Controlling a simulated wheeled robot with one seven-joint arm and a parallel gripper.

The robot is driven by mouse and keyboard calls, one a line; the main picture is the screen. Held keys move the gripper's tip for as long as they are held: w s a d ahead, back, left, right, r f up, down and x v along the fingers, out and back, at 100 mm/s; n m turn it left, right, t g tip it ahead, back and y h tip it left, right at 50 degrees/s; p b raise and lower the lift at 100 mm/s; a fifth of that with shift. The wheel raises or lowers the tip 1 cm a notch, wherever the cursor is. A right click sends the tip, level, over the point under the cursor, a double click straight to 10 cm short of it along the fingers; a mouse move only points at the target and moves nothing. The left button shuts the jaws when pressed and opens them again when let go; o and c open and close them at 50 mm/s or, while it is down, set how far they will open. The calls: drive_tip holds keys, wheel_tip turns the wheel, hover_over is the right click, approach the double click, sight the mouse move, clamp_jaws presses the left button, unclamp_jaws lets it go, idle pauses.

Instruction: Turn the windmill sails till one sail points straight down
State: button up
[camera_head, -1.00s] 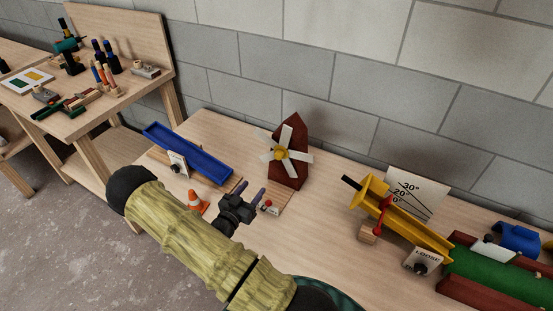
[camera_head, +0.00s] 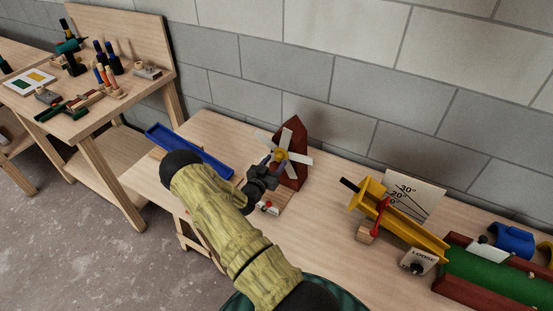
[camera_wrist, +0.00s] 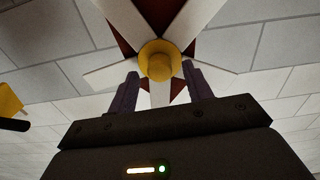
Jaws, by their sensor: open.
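The windmill is a dark red, pointed body (camera_head: 297,134) standing on the bench against the wall. It has several white sails (camera_head: 299,157) around a yellow hub (camera_head: 280,156). My gripper (camera_head: 272,160) is just in front of the hub and hides the lower sails in the head view. In the wrist view the hub (camera_wrist: 159,59) is in the upper middle. My open gripper (camera_wrist: 161,74) has one finger on each side of a sail (camera_wrist: 160,95) that runs down from the hub in that picture. I cannot tell whether either finger touches it.
A blue trough (camera_head: 190,149) lies left of the windmill, partly behind my arm. A small block with a red button (camera_head: 267,208) sits in front. A yellow channel with an angle card (camera_head: 415,190) and a green track (camera_head: 490,274) are to the right. Bare bench lies between.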

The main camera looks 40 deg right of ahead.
drive_tip(key=shift+x, duration=0.9)
